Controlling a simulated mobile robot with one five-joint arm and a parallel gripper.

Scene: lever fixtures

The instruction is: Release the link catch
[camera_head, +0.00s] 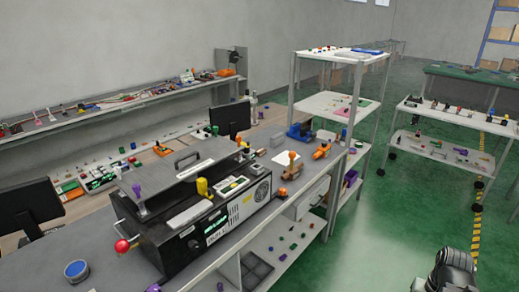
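A black bench machine (190,234) with a grey top stands on the grey workbench (105,264). A lever with a red ball knob (122,246) sticks out at its left end. A purple-knobbed lever (138,191) and a yellow handle (202,187) stand on it. Behind it to the right is an orange-knobbed lever (292,157) on a brown base. I cannot tell which of these is the link catch. A black part of my arm (451,271) shows at the lower right, over the green floor and well apart from the bench. Its fingers cannot be made out.
A blue round container (76,270) sits at the bench's front left. Two monitors (28,206) stand behind the bench. A shelf rack (331,104) adjoins its right end. A wheeled cart (450,146) stands at the right. Green floor (390,215) between is clear.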

